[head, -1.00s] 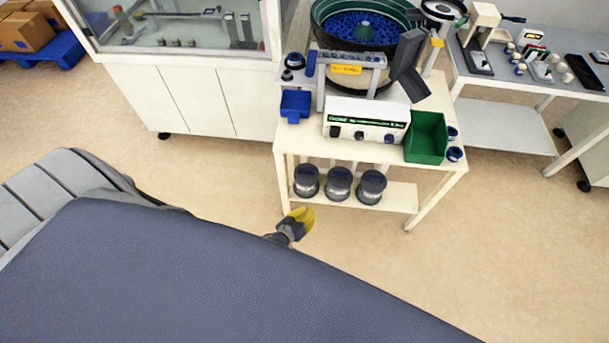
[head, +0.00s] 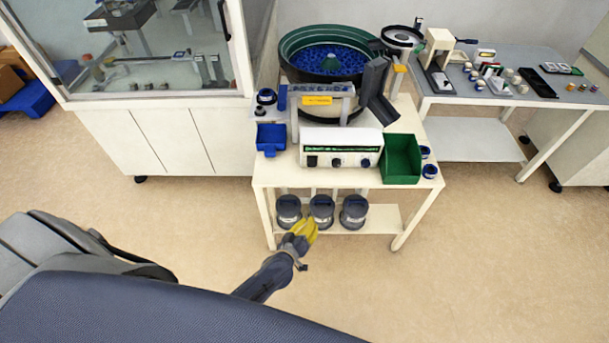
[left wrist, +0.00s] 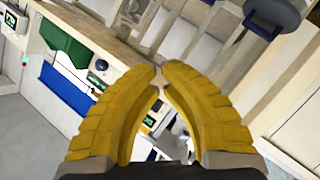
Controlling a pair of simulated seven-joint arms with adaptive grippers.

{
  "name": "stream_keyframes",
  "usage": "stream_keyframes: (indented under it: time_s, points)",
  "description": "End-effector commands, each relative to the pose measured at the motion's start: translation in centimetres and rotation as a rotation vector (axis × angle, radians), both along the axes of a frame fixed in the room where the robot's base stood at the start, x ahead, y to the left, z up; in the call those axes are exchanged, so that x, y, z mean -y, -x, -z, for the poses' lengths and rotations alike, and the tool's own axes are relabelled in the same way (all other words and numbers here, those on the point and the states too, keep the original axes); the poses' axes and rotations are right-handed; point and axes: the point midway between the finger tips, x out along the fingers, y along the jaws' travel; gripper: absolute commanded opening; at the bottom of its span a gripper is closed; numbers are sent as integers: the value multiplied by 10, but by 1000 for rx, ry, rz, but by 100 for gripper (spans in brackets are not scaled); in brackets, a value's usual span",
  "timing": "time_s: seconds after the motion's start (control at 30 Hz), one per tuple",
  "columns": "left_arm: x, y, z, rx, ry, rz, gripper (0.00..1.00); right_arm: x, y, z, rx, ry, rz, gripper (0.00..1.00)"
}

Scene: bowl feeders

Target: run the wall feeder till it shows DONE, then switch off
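A bowl feeder (head: 300,45) with a dark green rim and blue parts inside stands on the cream table; I cannot tell whether it is the wall feeder. Its white controller (head: 340,158) at the table's front has dark knobs and a dark display strip (head: 340,149) with green marks, too small to read. My left gripper (head: 311,229) has yellow fingers and is before the table's lower shelf, below the controller. In the left wrist view the fingertips (left wrist: 160,76) nearly meet, with nothing between them. My right gripper is out of view.
A green bin (head: 402,158) and a blue bin (head: 270,138) flank the controller. Several dark-lidded jars (head: 321,211) stand on the lower shelf. A glazed cabinet (head: 155,135) is at left, a grey bench (head: 510,85) at right. Floor before the table is clear.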

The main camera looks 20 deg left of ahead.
Motion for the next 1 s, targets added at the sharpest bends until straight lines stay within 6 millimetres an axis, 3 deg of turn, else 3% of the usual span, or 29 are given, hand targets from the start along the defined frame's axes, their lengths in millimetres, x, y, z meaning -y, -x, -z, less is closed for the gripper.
stream_keyframes:
  time_s: [0.03, 0.2, 0.43, 0.63, 1.0]
  points:
    - [6, -15, -27, 50, 71, -37, 0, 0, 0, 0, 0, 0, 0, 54]
    - [6, -46, -100, 174, 303, -186, 0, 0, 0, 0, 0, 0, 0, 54]
    - [-6, -63, -164, 238, 593, -391, 0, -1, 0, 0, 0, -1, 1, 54]
    - [-13, -61, -180, 191, 786, -550, 0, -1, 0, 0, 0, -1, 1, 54]
    - [-19, -44, -158, 32, 897, -724, 0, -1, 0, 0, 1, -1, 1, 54]
